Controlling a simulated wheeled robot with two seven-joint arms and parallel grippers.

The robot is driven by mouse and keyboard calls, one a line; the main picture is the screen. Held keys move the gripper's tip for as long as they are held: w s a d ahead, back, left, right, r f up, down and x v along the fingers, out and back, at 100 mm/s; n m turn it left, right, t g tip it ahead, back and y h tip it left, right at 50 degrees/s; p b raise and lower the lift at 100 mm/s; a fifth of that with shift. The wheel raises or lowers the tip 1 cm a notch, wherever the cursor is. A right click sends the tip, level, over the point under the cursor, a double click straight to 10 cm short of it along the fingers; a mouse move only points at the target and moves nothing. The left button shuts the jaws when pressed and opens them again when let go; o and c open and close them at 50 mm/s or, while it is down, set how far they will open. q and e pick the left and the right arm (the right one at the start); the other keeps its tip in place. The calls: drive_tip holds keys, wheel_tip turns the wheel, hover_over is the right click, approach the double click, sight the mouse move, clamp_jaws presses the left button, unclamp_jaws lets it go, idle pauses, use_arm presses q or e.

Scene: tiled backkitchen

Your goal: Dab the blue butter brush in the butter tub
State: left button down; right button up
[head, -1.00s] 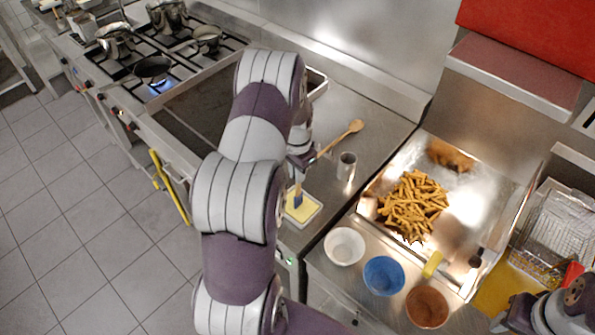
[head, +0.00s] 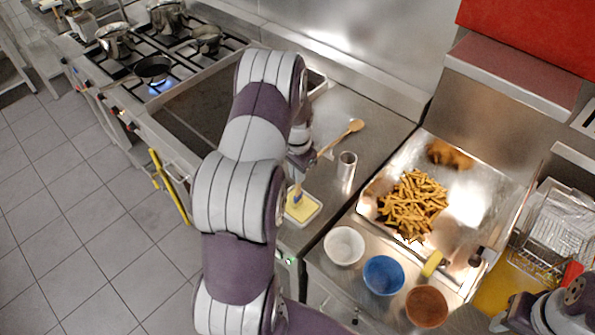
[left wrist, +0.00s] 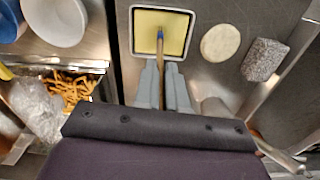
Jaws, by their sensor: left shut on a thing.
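The butter tub (head: 314,219) is a pale square tray of yellow butter on the steel counter, left of the white bowl. It also shows at the top of the left wrist view (left wrist: 133,30). My left gripper (head: 299,170) is shut on the blue butter brush (head: 297,192), just above the tub. In the left wrist view the brush's thin handle (left wrist: 160,62) runs between my fingers (left wrist: 163,85), its head over the butter. I cannot tell surely whether the bristles touch the butter. My right gripper (head: 510,317) is partly in view at lower right; its fingers are unclear.
White (head: 344,246), blue (head: 384,276) and brown (head: 427,307) bowls line the front edge. A tray of fries (head: 414,204) is behind them. A stove with pans (head: 153,69) is at the left.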

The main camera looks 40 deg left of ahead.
use_arm(q)
wheel_tip(320, 180, up, 7)
drive_tip(key=p, duration=0.5)
